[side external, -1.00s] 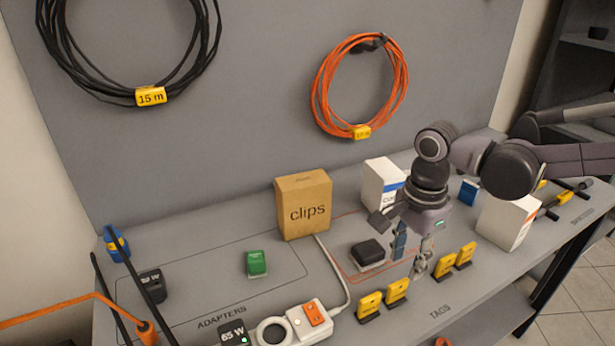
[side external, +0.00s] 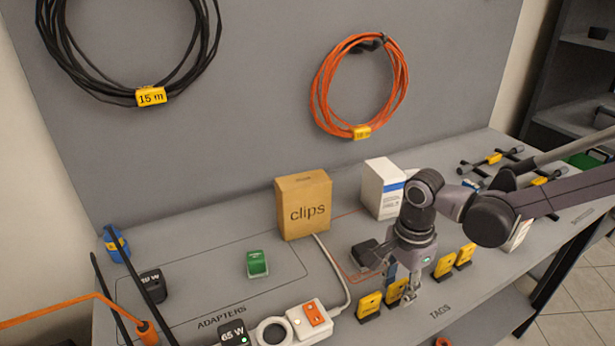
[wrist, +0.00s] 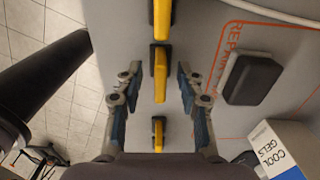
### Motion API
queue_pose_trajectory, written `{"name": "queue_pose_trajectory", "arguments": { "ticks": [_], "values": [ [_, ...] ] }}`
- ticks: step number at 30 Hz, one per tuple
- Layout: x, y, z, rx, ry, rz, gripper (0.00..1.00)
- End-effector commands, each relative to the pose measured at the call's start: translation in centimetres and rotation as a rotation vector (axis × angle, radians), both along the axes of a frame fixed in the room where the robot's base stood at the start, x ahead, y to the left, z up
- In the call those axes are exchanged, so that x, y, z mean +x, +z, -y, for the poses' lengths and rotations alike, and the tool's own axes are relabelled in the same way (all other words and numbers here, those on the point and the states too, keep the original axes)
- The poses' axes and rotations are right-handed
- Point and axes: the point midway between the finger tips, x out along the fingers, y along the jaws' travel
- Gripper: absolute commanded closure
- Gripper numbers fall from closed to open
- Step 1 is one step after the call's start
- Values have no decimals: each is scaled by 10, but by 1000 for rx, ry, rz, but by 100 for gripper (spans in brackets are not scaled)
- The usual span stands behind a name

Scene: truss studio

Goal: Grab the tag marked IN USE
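Several yellow tags stand upright in dark bases along the front of the bench by the printed word TAGS. In the side view two stand together on the left, a first tag (side external: 369,306) and a second tag (side external: 394,294); two more, a third (side external: 445,266) and a fourth (side external: 465,255), stand further right. I cannot read their markings. My gripper (side external: 400,287) points down just by the second tag and partly covers it. In the wrist view my gripper (wrist: 160,80) is open, with one yellow tag (wrist: 160,68) seen edge-on between the fingertips. No contact shows.
A black block (side external: 366,253) lies inside the orange REPAIR outline behind my gripper; it also shows in the wrist view (wrist: 255,78). A clips box (side external: 303,205), a white box (side external: 383,188) and a power strip (side external: 310,320) stand nearby. The bench's front edge is close.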

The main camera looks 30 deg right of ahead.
Motion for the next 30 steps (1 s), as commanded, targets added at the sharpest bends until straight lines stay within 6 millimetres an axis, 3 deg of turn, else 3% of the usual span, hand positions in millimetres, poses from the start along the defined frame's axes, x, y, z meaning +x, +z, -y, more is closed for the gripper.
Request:
{"name": "queue_pose_trajectory", "arguments": {
  "ticks": [5, 9, 23, 30],
  "values": [
    [0, 0, 0, 0, 0, 0, 62],
    [0, 0, 0, 0, 0, 0, 100],
    [0, 1, 0, 0, 0, 0, 100],
    [0, 15, 0, -1, 0, 0, 100]
  ]
}}
